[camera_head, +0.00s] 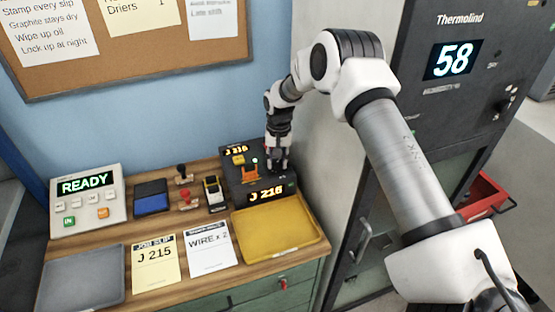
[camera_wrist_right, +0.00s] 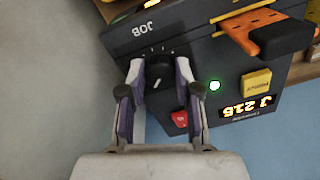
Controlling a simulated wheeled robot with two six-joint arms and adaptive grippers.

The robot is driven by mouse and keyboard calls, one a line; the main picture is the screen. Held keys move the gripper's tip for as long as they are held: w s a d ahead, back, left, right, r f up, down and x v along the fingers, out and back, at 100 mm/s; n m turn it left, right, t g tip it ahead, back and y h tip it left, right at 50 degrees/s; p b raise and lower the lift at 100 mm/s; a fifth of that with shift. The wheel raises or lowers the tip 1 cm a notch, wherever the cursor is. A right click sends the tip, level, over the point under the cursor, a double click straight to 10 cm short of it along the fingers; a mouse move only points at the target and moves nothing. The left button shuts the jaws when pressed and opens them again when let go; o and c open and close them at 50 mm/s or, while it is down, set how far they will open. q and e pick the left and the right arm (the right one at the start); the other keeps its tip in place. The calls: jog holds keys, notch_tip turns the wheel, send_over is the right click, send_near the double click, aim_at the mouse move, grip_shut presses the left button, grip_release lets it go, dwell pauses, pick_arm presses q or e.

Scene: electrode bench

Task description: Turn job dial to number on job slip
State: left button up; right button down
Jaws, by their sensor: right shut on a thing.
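The job slip (camera_head: 155,264) lies flat at the bench's front and reads J 215. The dark job unit (camera_head: 232,188) stands at the back right of the bench. Its front display (camera_head: 266,194) glows J 216, and a small top display (camera_wrist_right: 247,107) also reads J 216, upside down in the wrist view. The black job dial (camera_wrist_right: 160,75) with a white pointer mark sits beside the word JOB. My right gripper (camera_head: 278,165) reaches down to the unit; in the wrist view its fingers (camera_wrist_right: 160,72) are shut on the dial, one each side. My left gripper is out of view.
Around the dial are a red button (camera_wrist_right: 180,118), a yellow button (camera_wrist_right: 256,83), a lit green lamp (camera_wrist_right: 214,85) and an orange handle (camera_wrist_right: 265,32). A yellow tray (camera_head: 276,247) lies in front. A tall grey cabinet (camera_head: 330,190) stands close at right.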

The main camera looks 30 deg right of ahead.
aim_at(279, 162)
jog(key=shift+m, duration=1.2)
jog(key=shift+f, duration=0.1)
jog(key=c, duration=0.8)
grip_release()
jog(key=shift+w+d+f, duration=0.1)
jog(key=shift+w+f, duration=0.05)
jog(key=shift+w, duration=0.05)
notch_tip(279, 162, up, 12)
jog(key=shift+d, duration=0.15)
jog(key=shift+s, duration=0.1)
